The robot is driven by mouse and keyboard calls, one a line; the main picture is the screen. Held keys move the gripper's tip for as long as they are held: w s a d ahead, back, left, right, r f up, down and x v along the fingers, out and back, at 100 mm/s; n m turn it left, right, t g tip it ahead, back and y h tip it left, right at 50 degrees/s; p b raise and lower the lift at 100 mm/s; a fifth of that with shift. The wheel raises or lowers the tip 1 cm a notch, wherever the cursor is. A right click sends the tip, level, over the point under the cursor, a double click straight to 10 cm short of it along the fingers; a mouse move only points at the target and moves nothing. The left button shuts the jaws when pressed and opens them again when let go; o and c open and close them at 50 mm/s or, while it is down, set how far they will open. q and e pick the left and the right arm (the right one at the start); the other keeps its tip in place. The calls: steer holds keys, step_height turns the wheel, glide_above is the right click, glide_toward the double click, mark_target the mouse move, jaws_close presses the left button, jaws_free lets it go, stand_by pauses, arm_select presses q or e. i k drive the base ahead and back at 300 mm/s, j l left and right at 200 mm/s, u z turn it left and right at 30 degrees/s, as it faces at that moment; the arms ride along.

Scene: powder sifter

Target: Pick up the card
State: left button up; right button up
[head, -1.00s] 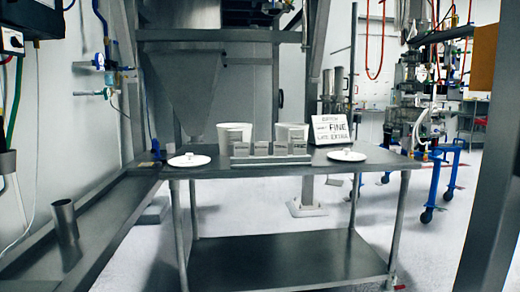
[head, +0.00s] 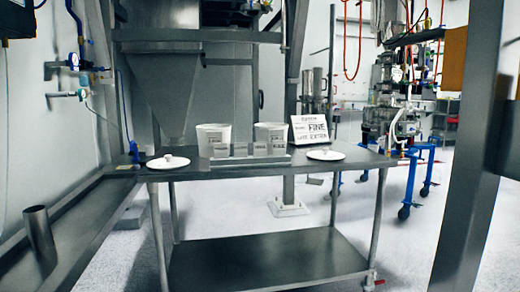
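A white card (head: 309,129) with dark writing, the word "FINE" largest on it, stands tilted back on the far right part of the metal table (head: 235,173). It is behind the right plate and to the right of two pale tubs. Its writing is only partly legible. Neither of my grippers is in the head view, so their state cannot be seen.
White plates (head: 168,162) and (head: 325,155) hold small pale lumps. Pale tubs (head: 213,132) and (head: 271,131) stand behind a grey rack (head: 237,161) of small labelled blocks. A metal tube (head: 40,232) stands at left. A thick post (head: 470,170) rises at right.

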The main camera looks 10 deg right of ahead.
mark_target(278, 147)
steer(key=i+l, duration=0.15)
steer(key=l, duration=0.3)
steer(key=i+l, duration=0.1)
steer(key=l, duration=0.3)
steer(key=i+l, duration=0.15)
steer(key=l, duration=0.3)
steer(key=i+l, duration=0.15)
steer(key=l, duration=0.25)
steer(key=i+j+z, duration=0.15)
steer(key=i, duration=0.3)
steer(key=j, duration=0.1)
